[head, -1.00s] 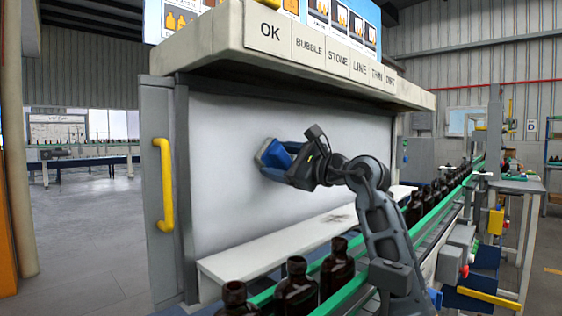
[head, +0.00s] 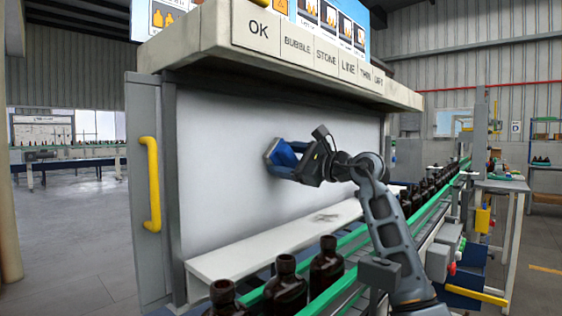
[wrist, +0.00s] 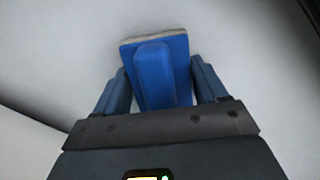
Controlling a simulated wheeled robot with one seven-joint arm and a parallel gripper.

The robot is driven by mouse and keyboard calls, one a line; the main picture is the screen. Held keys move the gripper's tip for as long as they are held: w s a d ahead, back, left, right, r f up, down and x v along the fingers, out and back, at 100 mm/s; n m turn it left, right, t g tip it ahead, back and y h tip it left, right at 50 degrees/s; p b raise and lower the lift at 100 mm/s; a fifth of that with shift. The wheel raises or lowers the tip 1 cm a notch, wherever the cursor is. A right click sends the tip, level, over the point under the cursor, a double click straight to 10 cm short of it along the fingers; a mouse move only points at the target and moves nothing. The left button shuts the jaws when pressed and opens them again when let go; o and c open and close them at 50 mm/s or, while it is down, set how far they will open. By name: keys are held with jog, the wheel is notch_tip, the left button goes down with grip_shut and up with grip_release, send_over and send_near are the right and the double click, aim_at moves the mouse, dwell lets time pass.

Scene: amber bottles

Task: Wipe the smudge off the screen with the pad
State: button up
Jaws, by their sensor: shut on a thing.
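The screen (head: 225,150) is a large, pale, upright panel under a labelled hood. My gripper (head: 291,160) is at the middle of the screen, shut on the blue pad (head: 274,153). In the wrist view the pad (wrist: 158,80) has a blue grip block between my gripper's two fingers (wrist: 160,90) and a pale edge on its far side. The pad is at or very close to the screen; I cannot tell whether it touches. I see no clear smudge on the visible screen; the pad and my arm hide part of it.
A white ledge (head: 225,262) with a dark mark (head: 327,217) runs below the screen. Dark bottles (head: 286,285) stand on the green-railed conveyor (head: 432,210) in front. A yellow handle (head: 151,184) is on the left frame. Open floor lies at left.

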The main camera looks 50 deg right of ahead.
aim_at(272, 159)
jog(key=shift+d, duration=2.4)
jog(key=shift+w+a, duration=0.1)
jog(key=shift+a+r+p, duration=0.15)
jog(key=shift+a+p, duration=1.75)
jog(key=shift+a, duration=2.8)
jog(key=shift+a+p, duration=0.3)
jog(key=shift+a, duration=0.5)
jog(key=shift+s, duration=0.25)
jog(key=shift+s+d, duration=0.2)
jog(key=shift+s, duration=2.7)
